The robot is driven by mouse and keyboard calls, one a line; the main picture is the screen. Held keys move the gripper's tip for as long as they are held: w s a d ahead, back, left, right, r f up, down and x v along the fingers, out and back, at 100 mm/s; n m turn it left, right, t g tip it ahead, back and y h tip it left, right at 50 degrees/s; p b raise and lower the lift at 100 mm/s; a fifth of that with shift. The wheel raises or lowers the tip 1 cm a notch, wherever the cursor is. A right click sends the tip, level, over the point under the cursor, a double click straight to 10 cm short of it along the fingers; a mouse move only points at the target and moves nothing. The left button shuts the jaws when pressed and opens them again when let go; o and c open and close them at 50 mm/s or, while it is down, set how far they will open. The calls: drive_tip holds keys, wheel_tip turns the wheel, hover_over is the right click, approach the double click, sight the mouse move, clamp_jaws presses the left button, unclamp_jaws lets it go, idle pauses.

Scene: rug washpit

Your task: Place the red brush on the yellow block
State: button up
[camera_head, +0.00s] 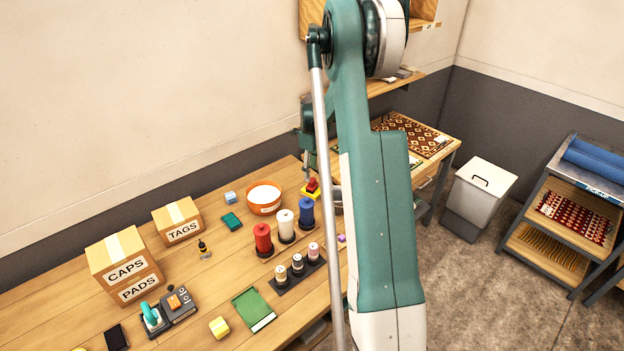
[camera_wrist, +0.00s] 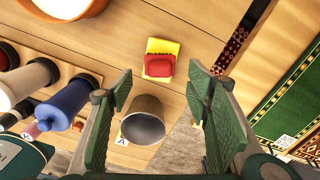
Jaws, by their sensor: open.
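The red brush (camera_wrist: 159,66) lies on top of the yellow block (camera_wrist: 163,46) in the wrist view. The block's yellow edge shows around the brush, mostly on the far side. In the head view the red brush (camera_head: 312,184) also sits over the yellow block (camera_head: 310,194), beside the orange bowl. My gripper (camera_wrist: 158,86) is open and empty, its two green fingers wide apart. The brush and block appear beyond the fingertips, between them in the picture, and touch neither finger. In the head view my arm hides part of the bench near them.
A grey metal cup (camera_wrist: 143,122) stands close to the block. An orange bowl (camera_head: 264,196) of white powder and blue (camera_head: 306,212), white and red spools stand nearby. Bare wood surrounds the brush and block.

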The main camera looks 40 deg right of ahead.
sight(312, 180)
drive_tip(key=shift+r, duration=2.4)
drive_tip(key=shift+a, duration=0.1)
drive_tip(key=s+a+r+n+t, duration=0.1)
drive_tip(key=s+a+r+n, duration=0.35)
drive_tip(key=a+r, duration=0.4)
drive_tip(key=s+a+r+n+t+h, duration=0.1)
drive_tip(key=s+a+r+n, duration=0.2)
drive_tip(key=a+r+n, duration=0.55)
drive_tip(key=s+a+r+n+t, duration=0.15)
drive_tip(key=s+a+r, duration=0.25)
drive_tip(key=a, duration=0.8)
drive_tip(key=s+a+n+t, duration=0.2)
drive_tip(key=s+a+n, duration=0.6)
drive_tip(key=s, duration=0.3)
drive_tip(key=s+a+n+t+y, duration=0.1)
drive_tip(key=s+a+n, duration=0.8)
drive_tip(key=s, duration=0.3)
drive_tip(key=shift+a+f+t, duration=0.35)
drive_tip(key=shift+a+f, duration=0.05)
drive_tip(key=shift+a, duration=0.5)
